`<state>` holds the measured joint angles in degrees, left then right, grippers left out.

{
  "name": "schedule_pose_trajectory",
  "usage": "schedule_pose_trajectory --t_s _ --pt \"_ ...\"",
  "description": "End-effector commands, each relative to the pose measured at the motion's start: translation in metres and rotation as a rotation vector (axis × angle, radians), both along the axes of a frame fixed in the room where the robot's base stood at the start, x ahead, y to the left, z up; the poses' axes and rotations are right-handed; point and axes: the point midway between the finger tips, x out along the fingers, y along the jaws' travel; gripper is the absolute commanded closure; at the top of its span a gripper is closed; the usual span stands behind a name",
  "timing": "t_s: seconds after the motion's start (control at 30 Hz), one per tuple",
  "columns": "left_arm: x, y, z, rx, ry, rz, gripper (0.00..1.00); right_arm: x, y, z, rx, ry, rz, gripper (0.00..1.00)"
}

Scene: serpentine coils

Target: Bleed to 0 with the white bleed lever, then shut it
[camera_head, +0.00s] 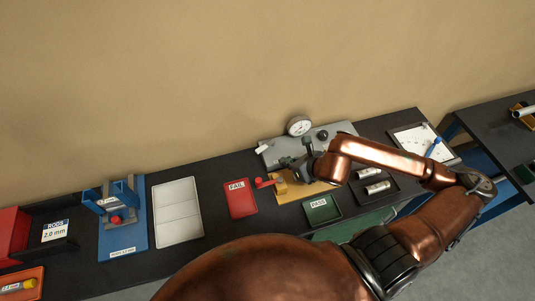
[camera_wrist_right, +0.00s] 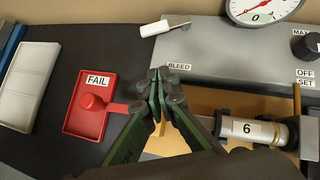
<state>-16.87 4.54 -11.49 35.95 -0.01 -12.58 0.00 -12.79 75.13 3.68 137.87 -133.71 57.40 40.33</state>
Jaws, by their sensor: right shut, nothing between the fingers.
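The white bleed lever (camera_wrist_right: 165,25) lies at the left end of the grey panel (camera_wrist_right: 210,55), above the BLEED label (camera_wrist_right: 179,66). In the head view the lever (camera_head: 263,149) is small. The round gauge (camera_wrist_right: 265,8) is cut off at the top of the wrist view; a red needle shows near the 0 mark, but its exact reading is unclear. My right gripper (camera_wrist_right: 161,82) is shut and empty, its fingertips in front of the panel's lower left edge, below the lever and apart from it. My left gripper is not in view.
A metal part marked 6 (camera_wrist_right: 250,131) sits in the brass fixture, beside my fingers. A red knobbed handle (camera_wrist_right: 95,102) overlaps the red FAIL tray (camera_wrist_right: 72,128). A black knob (camera_wrist_right: 307,46) is at the panel's right. A green PASS tray (camera_head: 322,210) stands in front.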

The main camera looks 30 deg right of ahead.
Motion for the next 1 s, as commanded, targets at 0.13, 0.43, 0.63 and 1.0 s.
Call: schedule_pose_trajectory --t_s 0.13,0.43,0.63,1.0 --pt "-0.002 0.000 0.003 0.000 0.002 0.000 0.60 0.021 0.004 -0.017 0.004 -0.001 0.000 1.00" --pt "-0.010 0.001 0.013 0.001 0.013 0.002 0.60 0.064 0.011 -0.055 0.001 -0.003 0.002 1.00" --pt "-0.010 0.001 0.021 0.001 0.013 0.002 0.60 0.087 0.014 -0.054 0.001 -0.001 0.002 1.00" --pt "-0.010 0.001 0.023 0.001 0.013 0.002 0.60 0.096 0.015 -0.057 0.000 0.000 0.003 1.00"
